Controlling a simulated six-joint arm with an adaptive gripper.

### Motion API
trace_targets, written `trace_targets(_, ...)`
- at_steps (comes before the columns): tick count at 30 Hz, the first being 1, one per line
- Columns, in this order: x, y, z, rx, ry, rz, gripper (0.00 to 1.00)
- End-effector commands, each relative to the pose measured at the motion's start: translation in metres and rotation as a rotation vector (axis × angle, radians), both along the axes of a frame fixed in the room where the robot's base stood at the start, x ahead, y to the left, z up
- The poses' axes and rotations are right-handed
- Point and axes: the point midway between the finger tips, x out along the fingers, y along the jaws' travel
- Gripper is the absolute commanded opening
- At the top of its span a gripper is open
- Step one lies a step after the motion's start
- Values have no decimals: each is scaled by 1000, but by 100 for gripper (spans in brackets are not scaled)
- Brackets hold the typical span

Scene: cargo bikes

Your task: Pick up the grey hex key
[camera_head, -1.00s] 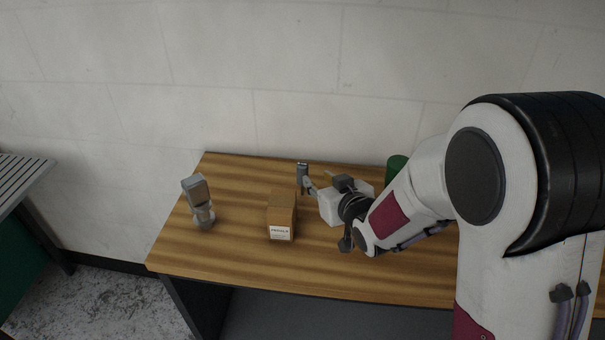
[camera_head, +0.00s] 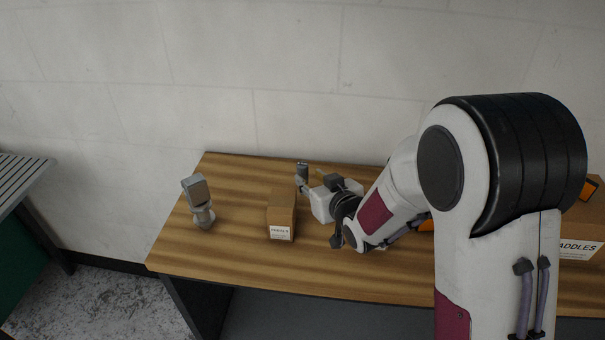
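My gripper (camera_head: 303,184) is low over the back middle of the wooden bench, pointing left, just behind and right of a small cardboard box. Its fingers are small in the picture, and I cannot tell whether they are open or shut. A small grey upright item with a dark top (camera_head: 302,171) stands at the fingertips; I cannot tell whether they touch it. I cannot make out a grey hex key; it may be too small to see or hidden behind my arm.
The small labelled cardboard box (camera_head: 281,216) stands left of my gripper. A grey device on a round foot (camera_head: 199,201) stands near the bench's left end. A larger cardboard box (camera_head: 581,249) is at the right. The wooden bench (camera_head: 240,175) is clear around the small box.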

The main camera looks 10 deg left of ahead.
Motion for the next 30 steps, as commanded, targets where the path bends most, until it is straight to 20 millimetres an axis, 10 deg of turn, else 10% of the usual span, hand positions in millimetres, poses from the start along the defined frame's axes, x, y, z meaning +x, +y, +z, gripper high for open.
trace_targets(30,36,25,-18,0,1,0,29)
